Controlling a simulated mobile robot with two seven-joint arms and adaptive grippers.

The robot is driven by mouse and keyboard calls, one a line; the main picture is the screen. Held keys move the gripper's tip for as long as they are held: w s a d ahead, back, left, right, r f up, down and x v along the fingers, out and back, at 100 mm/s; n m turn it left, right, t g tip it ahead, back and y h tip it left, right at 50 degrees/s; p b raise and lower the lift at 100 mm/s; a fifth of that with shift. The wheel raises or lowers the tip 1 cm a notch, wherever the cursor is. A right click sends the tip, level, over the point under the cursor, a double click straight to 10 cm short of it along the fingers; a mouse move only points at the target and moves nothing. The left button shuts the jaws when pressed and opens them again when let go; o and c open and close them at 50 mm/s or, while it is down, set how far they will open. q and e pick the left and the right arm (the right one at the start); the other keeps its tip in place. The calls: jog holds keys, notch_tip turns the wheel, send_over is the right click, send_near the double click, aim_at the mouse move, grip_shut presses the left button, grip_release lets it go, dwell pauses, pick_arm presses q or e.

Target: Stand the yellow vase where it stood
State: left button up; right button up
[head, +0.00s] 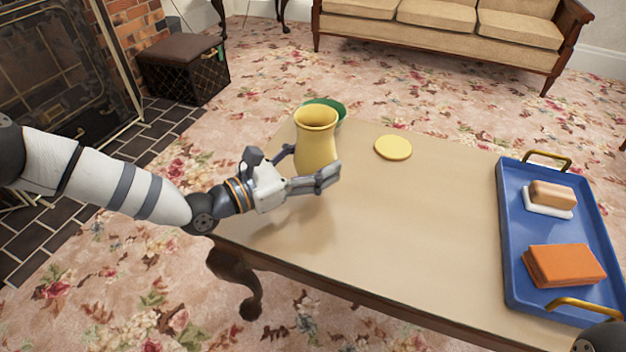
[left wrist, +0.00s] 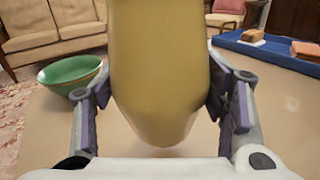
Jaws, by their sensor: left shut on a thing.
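The yellow vase (head: 316,140) is upright at the left part of the table in the head view, its wide mouth facing up. My left gripper (head: 312,178) is shut on its lower body, one finger on each side. In the left wrist view the vase (left wrist: 160,70) fills the middle between the two pads, and its rounded bottom shows. Whether its base touches the table is hard to tell; a soft shadow lies below it. A flat yellow disc (head: 393,147) lies on the table to the right of the vase. My right gripper does not show.
A green bowl (head: 338,108) stands just behind the vase; it also shows in the left wrist view (left wrist: 70,74). A blue tray (head: 515,255) at the right holds an orange block (head: 563,266) and a butter-like block on a white dish (head: 546,212). The table's (head: 400,230) middle is clear.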

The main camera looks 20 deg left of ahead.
pick_arm(q)
jog(key=shift+w+a+f, duration=0.2)
jog(key=shift+w+f, duration=0.05)
jog(key=shift+f, duration=0.1)
notch_tip(320, 180, down, 4)
jog(key=shift+w+a+r+b, duration=0.15)
jog(key=shift+b, duration=0.9)
jog(key=shift+r, duration=0.25)
jog(key=shift+f, duration=0.15)
jog(key=o, duration=1.4)
jog(key=shift+f, duration=0.1)
jog(key=shift+o, duration=0.2)
